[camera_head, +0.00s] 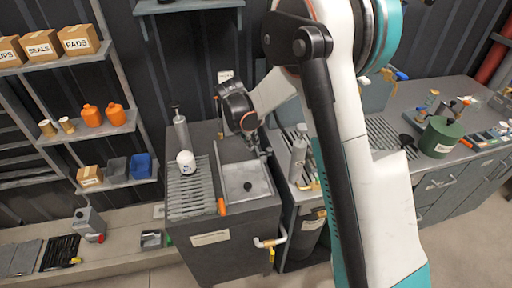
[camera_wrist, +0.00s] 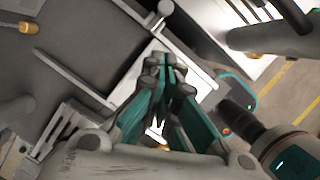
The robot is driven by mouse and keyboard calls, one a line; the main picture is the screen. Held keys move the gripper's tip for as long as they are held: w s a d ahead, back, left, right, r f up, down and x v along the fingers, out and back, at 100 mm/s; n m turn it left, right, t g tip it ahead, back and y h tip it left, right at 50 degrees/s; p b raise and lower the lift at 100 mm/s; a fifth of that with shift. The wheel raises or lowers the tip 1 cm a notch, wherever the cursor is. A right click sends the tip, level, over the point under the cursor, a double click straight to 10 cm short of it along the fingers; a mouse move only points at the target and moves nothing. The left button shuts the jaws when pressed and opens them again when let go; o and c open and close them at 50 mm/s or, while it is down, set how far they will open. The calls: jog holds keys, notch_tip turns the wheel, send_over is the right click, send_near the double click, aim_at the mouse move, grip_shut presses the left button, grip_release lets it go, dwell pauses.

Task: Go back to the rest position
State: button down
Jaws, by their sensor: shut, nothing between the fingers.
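My gripper (camera_wrist: 165,66) shows in the middle of the wrist view with its teal and grey fingers closed together and nothing between them. In the head view my arm reaches down from the top, and its wrist end hangs over the right side of the dark cabinet (camera_head: 222,228). The gripper (camera_head: 262,157) is small there and partly hidden against the cabinet edge and the gap beside it. It appears apart from the tray (camera_head: 232,172) on the cabinet top; contact cannot be told.
A white-capped item (camera_head: 186,162) and a grey cylinder (camera_head: 181,132) stand on the cabinet's left. Grey cylinders (camera_head: 298,160) stand right of the gripper. A green pot (camera_head: 440,138) is on the right counter. Shelves (camera_head: 95,130) with orange bottles are at left. Floor in front is clear.

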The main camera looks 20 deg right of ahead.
jog(key=s+d+r+m+t+y+b, duration=0.2)
jog(key=s+r+m+b, duration=0.1)
jog(key=s+r+m, duration=0.95)
jog(key=s+d+m+t+y+b, duration=0.1)
jog(key=s+m+t+b, duration=0.2)
jog(key=s+m, duration=0.8)
jog(key=s+b, duration=0.1)
jog(key=s, duration=0.6)
jog(key=shift+s+d+r+t, duration=0.15)
jog(key=shift+s+t, duration=0.15)
jog(key=shift+s, duration=0.1)
